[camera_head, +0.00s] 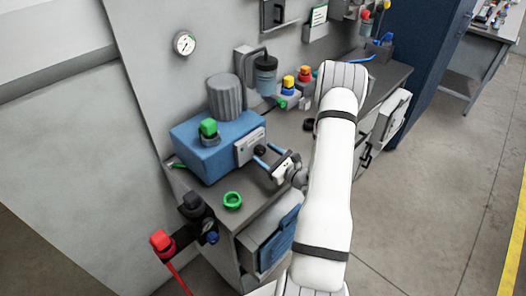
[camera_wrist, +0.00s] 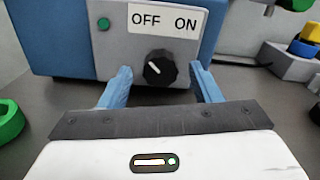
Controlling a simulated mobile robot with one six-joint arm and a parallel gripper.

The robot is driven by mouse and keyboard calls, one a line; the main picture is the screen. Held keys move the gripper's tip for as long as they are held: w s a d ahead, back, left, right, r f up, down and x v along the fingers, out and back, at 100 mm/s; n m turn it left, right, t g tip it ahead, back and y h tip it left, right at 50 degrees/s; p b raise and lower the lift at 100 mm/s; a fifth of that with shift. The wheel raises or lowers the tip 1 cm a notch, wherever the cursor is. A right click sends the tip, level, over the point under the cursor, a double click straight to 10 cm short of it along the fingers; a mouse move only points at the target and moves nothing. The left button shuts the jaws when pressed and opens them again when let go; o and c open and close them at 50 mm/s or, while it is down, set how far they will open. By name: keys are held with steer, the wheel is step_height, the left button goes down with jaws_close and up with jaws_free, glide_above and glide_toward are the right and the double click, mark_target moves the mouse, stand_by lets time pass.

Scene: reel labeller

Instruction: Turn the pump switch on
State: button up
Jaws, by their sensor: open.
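The pump switch is a black round knob (camera_wrist: 160,67) on a grey panel (camera_wrist: 120,42), under a white label (camera_wrist: 165,19) reading OFF and ON. Its white pointer line slants to the upper left, toward OFF. The knob also shows in the head view (camera_head: 260,151), on the front of the blue pump box (camera_head: 200,155). My gripper (camera_wrist: 159,76) is open, with one blue finger on each side in front of the knob. Gaps show between the fingers and the knob in the wrist view. The exact depth between fingertips and knob is hard to tell.
A small green light (camera_wrist: 103,23) sits left of the label. A green ring (camera_head: 233,200) lies on the bench left of my gripper. Yellow and red-capped parts (camera_head: 305,74) stand behind, right of the box. A red-handled valve (camera_head: 161,240) is at the bench's near left.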

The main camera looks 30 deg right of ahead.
steer(key=shift+w+a, duration=0.25)
steer(key=shift+w, duration=0.4)
